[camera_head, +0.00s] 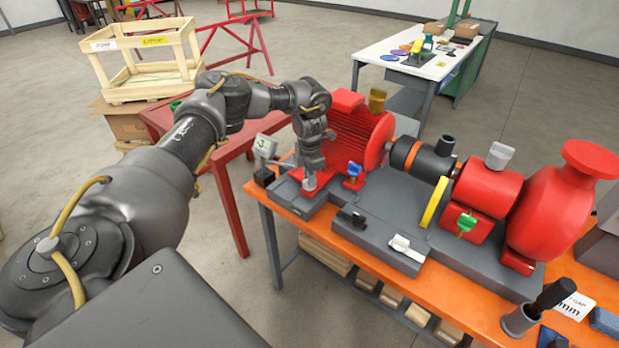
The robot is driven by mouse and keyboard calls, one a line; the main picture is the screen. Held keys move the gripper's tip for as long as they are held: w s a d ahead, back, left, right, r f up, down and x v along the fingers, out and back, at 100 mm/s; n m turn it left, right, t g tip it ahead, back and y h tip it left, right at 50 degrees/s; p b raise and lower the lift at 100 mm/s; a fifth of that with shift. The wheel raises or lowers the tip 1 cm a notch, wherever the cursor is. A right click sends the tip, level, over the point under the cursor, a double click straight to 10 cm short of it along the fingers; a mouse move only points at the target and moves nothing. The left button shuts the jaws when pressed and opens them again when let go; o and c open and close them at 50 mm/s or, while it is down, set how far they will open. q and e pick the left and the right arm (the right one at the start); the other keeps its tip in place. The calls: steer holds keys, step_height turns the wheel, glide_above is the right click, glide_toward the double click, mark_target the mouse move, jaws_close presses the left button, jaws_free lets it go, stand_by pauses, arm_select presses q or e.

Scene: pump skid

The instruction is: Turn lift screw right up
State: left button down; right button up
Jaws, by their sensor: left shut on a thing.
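My left gripper (311,177) reaches down over the near left foot of the red motor (352,132) and is shut on a lift screw there. The fingers hide most of that screw. A pale bit shows just below them at the red foot. A blue-headed screw (354,169) stands on another red foot to the right, apart from the gripper. My right gripper is not in view.
A small display reading -3 (265,147) stands left of the gripper. A grey baseplate (450,253) lies on the orange bench (388,272). Coupling, yellow ring (434,202) and red pump (548,212) extend right. A dark-handled tool stands in a cup (518,321) at the front right.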

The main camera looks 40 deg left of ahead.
arm_select(q)
steer(key=shift+m, duration=0.6)
steer(key=c, duration=1.4)
jaws_free()
steer(key=shift+r, duration=0.1)
steer(key=shift+r, duration=0.3)
step_height(320, 180, up, 5)
steer(key=shift+f+b, duration=0.2)
steer(key=shift+b, duration=0.85)
step_height(320, 180, up, 5)
steer(key=shift+r, duration=0.2)
